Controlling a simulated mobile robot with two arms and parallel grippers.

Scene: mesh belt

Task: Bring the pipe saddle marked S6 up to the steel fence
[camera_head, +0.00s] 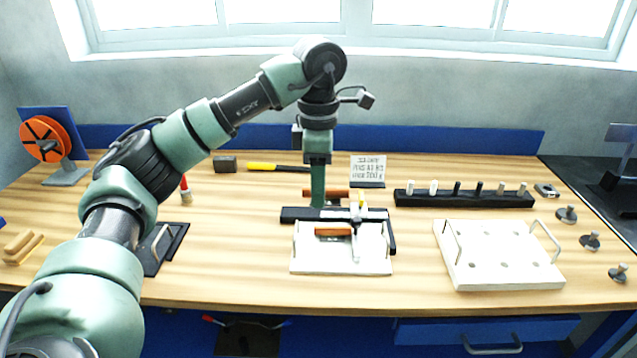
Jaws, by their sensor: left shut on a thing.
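My left gripper (318,203) points down over the middle of the bench, at the rear edge of a black bar (292,214). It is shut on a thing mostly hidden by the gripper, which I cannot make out. An orange-brown piece (340,193) shows just behind the gripper. A second orange-brown piece (333,232) lies over the white plate (310,266) in front of the black bar. A pale upright part with a yellow top (356,212) stands to the right. No S6 mark is readable, and I cannot tell which part is the saddle or the fence. My right gripper is not in view.
A white block with holes and wire handles (505,280) sits at right. Behind it is a black rack of pegs (465,199). A printed sign (368,170) stands at the back. Several metal knobs (590,241) line the right edge. Bare bench lies left of the white plate.

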